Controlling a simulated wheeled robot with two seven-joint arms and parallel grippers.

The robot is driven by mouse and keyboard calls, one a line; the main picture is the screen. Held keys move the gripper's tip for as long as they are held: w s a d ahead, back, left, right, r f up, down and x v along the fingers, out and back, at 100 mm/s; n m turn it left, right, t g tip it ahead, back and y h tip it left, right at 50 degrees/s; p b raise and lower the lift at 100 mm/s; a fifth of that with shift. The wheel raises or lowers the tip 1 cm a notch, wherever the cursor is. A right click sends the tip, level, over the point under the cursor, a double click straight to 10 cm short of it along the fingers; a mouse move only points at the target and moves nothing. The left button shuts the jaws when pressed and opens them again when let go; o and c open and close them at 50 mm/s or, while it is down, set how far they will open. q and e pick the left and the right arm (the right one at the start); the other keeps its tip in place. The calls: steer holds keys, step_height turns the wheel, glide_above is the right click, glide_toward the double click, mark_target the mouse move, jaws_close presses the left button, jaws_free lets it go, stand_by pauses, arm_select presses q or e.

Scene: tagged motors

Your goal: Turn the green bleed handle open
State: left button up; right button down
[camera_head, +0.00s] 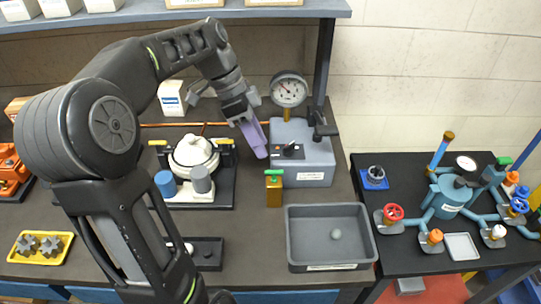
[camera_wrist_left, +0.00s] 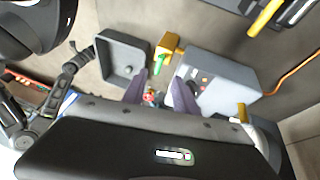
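The green bleed handle (camera_head: 274,172) sits crosswise on top of a small brass valve block (camera_head: 274,192), beside the front left of a grey box (camera_head: 313,160). In the left wrist view the green handle (camera_wrist_left: 159,63) lies against the brass block (camera_wrist_left: 170,43), just beyond my fingertips. My left gripper (camera_head: 261,154) has purple fingers and hangs over the box's left side, above and behind the handle. In the wrist view the left gripper (camera_wrist_left: 160,80) is open, with its fingers apart and no grasped object visible. A dark arm shows at the wrist view's left; its gripper state is unclear.
A grey tray (camera_head: 377,249) lies in front of the handle, with a small round object inside. A white-domed assembly (camera_head: 194,150) is to the left. A black table (camera_head: 400,262) at right holds blue pipework with coloured wheels.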

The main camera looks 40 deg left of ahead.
mark_target(274, 176)
arm_select(q)
steer(key=shift+s+d, duration=0.1)
steer(key=b+x, duration=0.1)
steer(key=x, duration=0.5)
steer(key=shift+d+f, duration=0.1)
steer(key=shift+f, duration=0.05)
steer(key=shift+d+f, duration=0.25)
steer(key=shift+f, duration=0.4)
jaws_close()
